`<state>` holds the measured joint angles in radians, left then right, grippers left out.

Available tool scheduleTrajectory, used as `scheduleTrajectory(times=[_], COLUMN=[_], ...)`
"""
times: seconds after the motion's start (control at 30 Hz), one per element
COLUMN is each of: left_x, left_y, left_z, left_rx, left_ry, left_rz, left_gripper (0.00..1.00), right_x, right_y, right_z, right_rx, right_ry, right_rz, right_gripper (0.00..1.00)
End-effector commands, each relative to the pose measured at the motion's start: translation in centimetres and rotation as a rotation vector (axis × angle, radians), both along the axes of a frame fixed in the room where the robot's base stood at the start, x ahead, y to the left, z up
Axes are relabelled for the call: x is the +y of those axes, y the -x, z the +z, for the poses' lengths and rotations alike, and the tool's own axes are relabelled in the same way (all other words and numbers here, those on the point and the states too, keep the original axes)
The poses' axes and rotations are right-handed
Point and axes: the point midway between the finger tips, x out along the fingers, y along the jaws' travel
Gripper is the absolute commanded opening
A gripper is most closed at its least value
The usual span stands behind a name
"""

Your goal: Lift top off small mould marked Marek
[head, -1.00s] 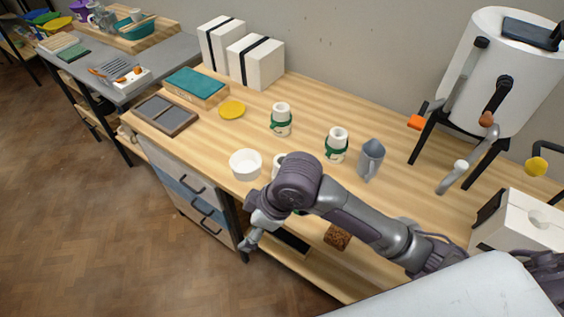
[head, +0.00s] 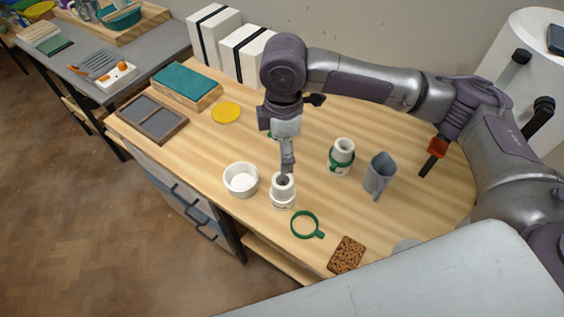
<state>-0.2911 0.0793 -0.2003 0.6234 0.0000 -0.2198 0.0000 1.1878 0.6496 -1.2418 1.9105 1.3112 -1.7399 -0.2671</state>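A small white mould (head: 283,197) stands upright near the table's front edge, with no green band around it. A loose green band (head: 305,226) lies on the table to its right. A second white mould (head: 341,152), wearing a green band, stands farther back. A third is mostly hidden behind my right arm; only a bit of green shows. No name can be read on any of them. My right gripper (head: 285,170) points down at the top of the bandless mould; whether it touches or grips is unclear. My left gripper is out of view.
A white bowl (head: 241,180) stands just left of the bandless mould. A grey jug (head: 380,174) is at the right, and a brown cork-like mat (head: 346,255) lies at the front edge. A yellow disc (head: 226,112) and large strapped white moulds (head: 246,52) are behind.

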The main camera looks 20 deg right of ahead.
Motion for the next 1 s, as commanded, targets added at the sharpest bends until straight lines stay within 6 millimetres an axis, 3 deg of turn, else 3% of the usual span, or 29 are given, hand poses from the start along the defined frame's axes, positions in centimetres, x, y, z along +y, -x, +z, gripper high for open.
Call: scheduleTrajectory(times=[0.1, 0.2, 0.43, 0.57, 0.67, 0.87, 1.0], left_x=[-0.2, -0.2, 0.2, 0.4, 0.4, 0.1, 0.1], left_y=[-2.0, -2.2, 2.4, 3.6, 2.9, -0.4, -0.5], left_z=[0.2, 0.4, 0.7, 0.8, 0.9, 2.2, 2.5], left_rx=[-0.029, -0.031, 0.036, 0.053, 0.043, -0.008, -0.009], left_ry=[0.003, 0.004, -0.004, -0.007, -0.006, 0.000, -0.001], left_rz=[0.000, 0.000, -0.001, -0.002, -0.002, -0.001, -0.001], left_gripper=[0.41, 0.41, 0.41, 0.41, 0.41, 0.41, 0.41], right_x=[-0.5, -0.5, -0.5, -0.4, -0.4, -0.2, -0.1], right_y=[-0.2, -0.1, -0.1, -0.1, -0.1, 0.1, 0.1], right_z=[-0.1, -1.6, -6.1, -7.7, -8.2, -10.4, -12.6], right_rx=[0.008, 0.012, 0.009, 0.006, 0.006, 0.009, 0.008], right_ry=[0.013, 0.014, 0.013, 0.011, 0.011, 0.013, 0.012], right_rz=[-0.003, -0.004, -0.004, -0.004, -0.002, -0.002, -0.002], right_gripper=[0.85, 0.85, 0.85, 0.85, 0.85, 0.85, 0.85])
